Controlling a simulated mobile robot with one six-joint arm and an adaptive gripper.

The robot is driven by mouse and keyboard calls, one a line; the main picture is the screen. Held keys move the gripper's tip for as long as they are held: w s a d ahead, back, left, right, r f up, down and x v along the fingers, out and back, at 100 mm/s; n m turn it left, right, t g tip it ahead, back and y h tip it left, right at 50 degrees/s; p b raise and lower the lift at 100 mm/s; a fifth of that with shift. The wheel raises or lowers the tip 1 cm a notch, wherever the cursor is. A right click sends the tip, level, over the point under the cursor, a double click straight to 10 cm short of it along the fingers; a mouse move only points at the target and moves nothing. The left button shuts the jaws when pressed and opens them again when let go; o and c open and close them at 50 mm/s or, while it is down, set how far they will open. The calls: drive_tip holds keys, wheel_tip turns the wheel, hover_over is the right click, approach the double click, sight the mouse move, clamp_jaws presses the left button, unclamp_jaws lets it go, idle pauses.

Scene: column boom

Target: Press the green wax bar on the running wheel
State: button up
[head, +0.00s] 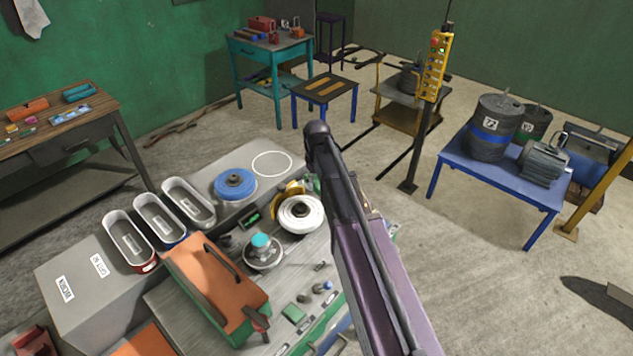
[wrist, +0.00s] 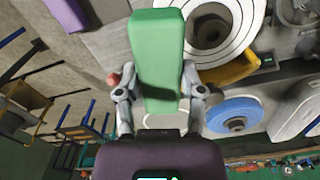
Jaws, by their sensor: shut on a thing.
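The green wax bar (wrist: 160,60) is held lengthwise between the two fingers of my gripper (wrist: 158,95) in the wrist view. My gripper is shut on it, and its far end points away from the palm. A white wheel (wrist: 244,32) lies just right of the bar's far end; I cannot tell whether they touch. In the head view the white wheel (head: 300,214) sits by a yellow guard on the bench, left of my arm. My arm hides the gripper and bar there. Whether the wheel spins cannot be told from still frames.
A blue disc (head: 235,184) lies left of the white wheel; it also shows in the wrist view (wrist: 234,115). A teal-topped round part (head: 261,246), an orange-lidded box (head: 215,275) and grey trays (head: 128,238) crowd the bench. A white-outlined circle (head: 272,164) on it is empty.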

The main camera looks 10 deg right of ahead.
sight(316, 203)
drive_tip(key=shift+f, duration=0.15)
drive_tip(key=shift+f+b, duration=2.65)
drive_tip(key=shift+b, duration=0.15)
drive_tip(key=shift+f+b, duration=0.5)
drive_tip(key=shift+f, duration=0.2)
idle(1.5)
drive_tip(key=shift+r, duration=0.15)
idle(1.0)
drive_tip(key=shift+r+p, duration=3.85)
